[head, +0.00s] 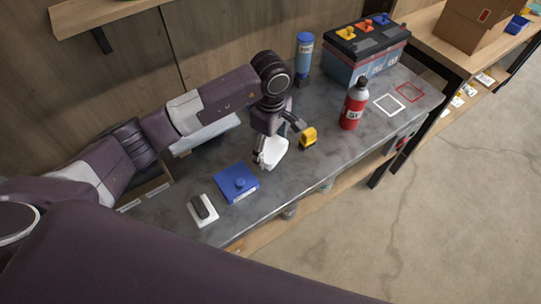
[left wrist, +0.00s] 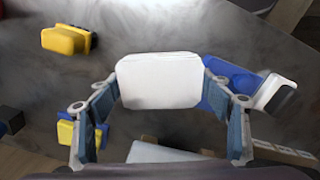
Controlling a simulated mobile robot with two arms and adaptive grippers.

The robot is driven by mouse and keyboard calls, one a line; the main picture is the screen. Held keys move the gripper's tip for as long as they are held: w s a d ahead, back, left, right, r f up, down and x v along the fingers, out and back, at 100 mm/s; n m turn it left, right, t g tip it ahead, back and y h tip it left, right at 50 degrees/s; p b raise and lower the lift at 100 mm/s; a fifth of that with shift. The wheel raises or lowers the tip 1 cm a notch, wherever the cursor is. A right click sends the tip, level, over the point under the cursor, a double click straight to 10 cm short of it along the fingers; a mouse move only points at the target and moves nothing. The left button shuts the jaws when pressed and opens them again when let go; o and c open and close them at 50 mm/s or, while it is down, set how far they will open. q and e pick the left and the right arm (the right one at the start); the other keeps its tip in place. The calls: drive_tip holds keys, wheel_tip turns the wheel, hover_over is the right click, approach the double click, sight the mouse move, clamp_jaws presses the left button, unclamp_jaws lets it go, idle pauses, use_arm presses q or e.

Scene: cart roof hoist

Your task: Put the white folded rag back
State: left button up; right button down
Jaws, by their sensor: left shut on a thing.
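The white folded rag (head: 272,151) is a pale flat bundle above the middle of the grey bench (head: 300,180), just right of the blue block. My left gripper (head: 277,143) points down and is shut on it. A white square outline (head: 389,104) and a red square outline (head: 409,92) on the bench's right part are both empty. My right gripper is not in view.
A blue lidded block (head: 236,183) and a white pad with a black piece (head: 202,210) lie left of the rag. A yellow block (head: 308,138), red bottle (head: 354,105), blue bottle (head: 304,55) and large battery (head: 366,55) stand to its right.

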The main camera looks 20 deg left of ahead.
use_arm(q)
drive_tip(key=shift+f, duration=0.8)
wheel_tip(320, 180, down, 4)
drive_tip(key=shift+f+p, duration=0.15)
drive_tip(key=shift+p, duration=0.3)
drive_tip(key=shift+f, duration=0.1)
drive_tip(key=o, duration=0.7)
drive_tip(key=shift+o, duration=0.8)
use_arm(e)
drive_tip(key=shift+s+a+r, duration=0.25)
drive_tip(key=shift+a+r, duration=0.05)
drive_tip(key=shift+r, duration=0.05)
